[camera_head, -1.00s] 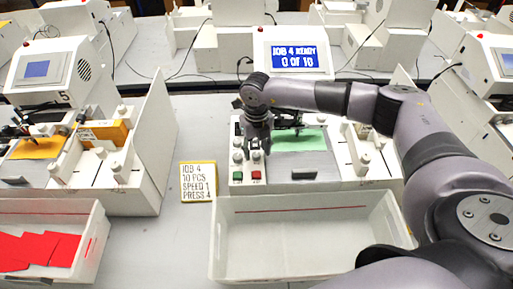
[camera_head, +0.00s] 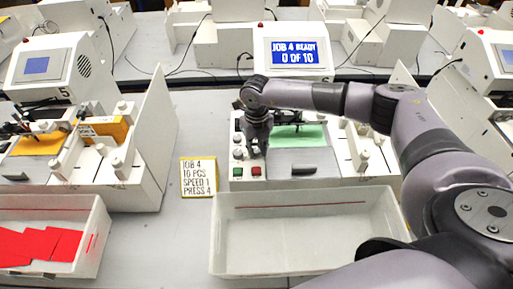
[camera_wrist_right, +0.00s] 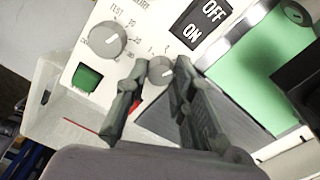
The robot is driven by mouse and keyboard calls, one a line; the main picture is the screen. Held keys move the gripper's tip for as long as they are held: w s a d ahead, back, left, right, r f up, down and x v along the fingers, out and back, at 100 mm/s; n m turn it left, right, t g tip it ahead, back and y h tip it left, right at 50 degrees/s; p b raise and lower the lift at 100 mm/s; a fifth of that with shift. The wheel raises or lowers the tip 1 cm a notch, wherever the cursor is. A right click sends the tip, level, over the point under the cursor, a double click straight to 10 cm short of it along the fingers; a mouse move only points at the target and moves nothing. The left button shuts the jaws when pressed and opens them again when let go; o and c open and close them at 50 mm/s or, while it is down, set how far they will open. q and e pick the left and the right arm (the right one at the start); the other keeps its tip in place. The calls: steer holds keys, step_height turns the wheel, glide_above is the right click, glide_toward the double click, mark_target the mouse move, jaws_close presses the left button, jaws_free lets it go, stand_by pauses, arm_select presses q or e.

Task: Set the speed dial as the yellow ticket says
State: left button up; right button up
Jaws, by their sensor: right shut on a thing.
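The yellow ticket (camera_head: 198,178) lies on the table left of the plotter and reads JOB 4, 10 PCS, SPEED 1, PRESS 4. My right gripper (camera_head: 258,147) is down at the plotter's control panel (camera_head: 246,184). In the right wrist view, my right gripper (camera_wrist_right: 161,75) is shut on a small grey dial (camera_wrist_right: 160,70), one finger on each side. Small numbers stand around this dial; its name is hidden and I cannot read its setting surely. A larger grey dial (camera_wrist_right: 107,41) marked TEST and 20 is beside it, untouched. My left gripper is not in view.
A green button (camera_wrist_right: 87,77) and a black ON/OFF switch (camera_wrist_right: 202,27) are close to the fingers. The screen (camera_head: 297,53) reads JOB 4 READY, 0 OF 10. An empty white tray (camera_head: 309,270) stands in front of the plotter. A green sheet (camera_head: 300,137) lies in the plotter.

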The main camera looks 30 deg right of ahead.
jaws_close()
steer(key=shift+f+n+b, duration=0.15)
steer(key=shift+n+b, duration=0.25)
steer(key=shift+b, duration=0.25)
steer(key=n+b, duration=0.4)
steer(key=b, duration=0.1)
steer(key=shift+d+n, duration=0.1)
steer(key=shift+n, duration=0.2)
steer(key=shift+n+b, duration=1.7)
steer(key=shift+r, duration=0.2)
steer(key=o, duration=0.9)
jaws_free()
